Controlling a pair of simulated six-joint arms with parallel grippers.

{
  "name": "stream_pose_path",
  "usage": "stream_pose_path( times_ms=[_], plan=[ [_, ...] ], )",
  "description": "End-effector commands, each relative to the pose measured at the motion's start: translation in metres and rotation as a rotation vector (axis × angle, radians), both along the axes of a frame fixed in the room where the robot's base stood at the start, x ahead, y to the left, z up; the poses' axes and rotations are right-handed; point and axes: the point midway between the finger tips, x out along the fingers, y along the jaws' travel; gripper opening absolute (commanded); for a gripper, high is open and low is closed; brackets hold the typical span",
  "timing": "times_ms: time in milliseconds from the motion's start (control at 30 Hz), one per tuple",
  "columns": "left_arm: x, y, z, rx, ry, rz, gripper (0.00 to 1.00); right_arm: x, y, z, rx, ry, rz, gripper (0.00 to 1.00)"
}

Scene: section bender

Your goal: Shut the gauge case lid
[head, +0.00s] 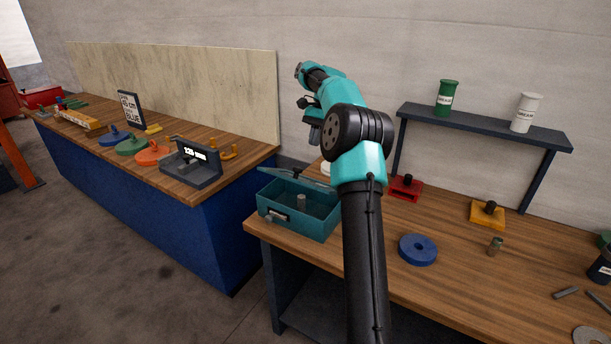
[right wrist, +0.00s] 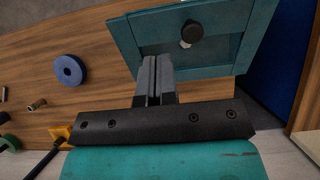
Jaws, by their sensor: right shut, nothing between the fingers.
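The teal gauge case (head: 318,226) stands at the left end of the near wooden bench. Its lid (head: 312,182) is raised at the back, so the inside shows open from the front, with a grey post (head: 301,201) in it. A dark round knob (right wrist: 191,31) shows over the case in the right wrist view. My right gripper (head: 314,134) is above and behind the case in the head view. Its fingers (right wrist: 152,78) are shut and empty, beside the teal edge in the wrist view; whether they touch it I cannot tell. My left gripper is not in view.
A blue disc (head: 418,249), a red block (head: 406,188) and a yellow block (head: 488,214) sit on the bench right of my arm. A dark shelf (head: 480,127) holds a green and a white canister. A blue-sided bench (head: 180,225) with gauges stands at left.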

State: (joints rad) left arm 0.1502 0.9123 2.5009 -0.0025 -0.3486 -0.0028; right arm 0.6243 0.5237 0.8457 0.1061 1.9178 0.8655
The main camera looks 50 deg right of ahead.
Motion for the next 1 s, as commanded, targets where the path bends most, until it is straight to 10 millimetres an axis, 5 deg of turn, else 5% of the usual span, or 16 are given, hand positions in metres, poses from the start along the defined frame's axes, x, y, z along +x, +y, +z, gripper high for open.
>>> stream_pose_path(
  times_ms=[1000],
  plan=[
    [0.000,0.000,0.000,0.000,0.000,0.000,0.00,-0.007,0.057,-0.100,0.000,0.000,0.000,0.00]
  ],
)
